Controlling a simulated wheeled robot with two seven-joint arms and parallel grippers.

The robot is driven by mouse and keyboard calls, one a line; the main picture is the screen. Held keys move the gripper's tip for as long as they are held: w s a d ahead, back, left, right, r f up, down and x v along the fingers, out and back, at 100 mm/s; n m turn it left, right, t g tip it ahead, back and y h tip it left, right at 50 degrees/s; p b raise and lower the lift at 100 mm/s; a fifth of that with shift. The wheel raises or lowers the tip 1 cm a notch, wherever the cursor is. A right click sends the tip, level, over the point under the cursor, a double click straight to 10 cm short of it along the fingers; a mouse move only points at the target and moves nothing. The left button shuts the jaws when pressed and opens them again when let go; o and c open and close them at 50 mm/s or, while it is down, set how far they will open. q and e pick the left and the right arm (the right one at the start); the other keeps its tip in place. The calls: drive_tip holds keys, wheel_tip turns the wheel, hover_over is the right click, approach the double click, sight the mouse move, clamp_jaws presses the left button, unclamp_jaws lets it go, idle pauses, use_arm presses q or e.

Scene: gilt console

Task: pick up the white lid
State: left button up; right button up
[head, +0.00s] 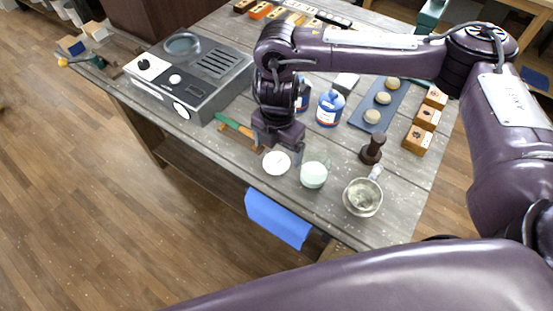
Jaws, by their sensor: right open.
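A round white lid (276,162) lies at the front edge of the grey wooden table (225,155), left of a glass jar with white contents (314,172). My right gripper (278,150) comes down from above, just behind the lid, with its jaws open. The fingertips are small and dark here, and I cannot tell whether they touch the lid. My left gripper does not show.
A glass bowl (362,197) stands at the front right, with a dark wooden stamp (372,149) behind it. Blue-labelled bottles (330,108) stand behind the gripper. A grey appliance (190,75) fills the left. A blue cloth (277,218) hangs off the front edge.

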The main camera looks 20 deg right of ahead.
sight(277, 156)
drive_tip(key=shift+w+f, duration=0.15)
drive_tip(key=shift+f, duration=0.45)
drive_tip(key=shift+w+f, duration=0.15)
drive_tip(key=shift+f, duration=0.4)
wheel_tip(277, 156, down, 3)
drive_tip(key=shift+w+r, duration=0.1)
drive_tip(key=shift+w, duration=0.05)
drive_tip(key=c, duration=0.9)
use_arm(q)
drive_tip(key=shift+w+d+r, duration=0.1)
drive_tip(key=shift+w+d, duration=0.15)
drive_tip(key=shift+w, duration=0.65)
use_arm(e)
drive_tip(key=shift+c, duration=0.8)
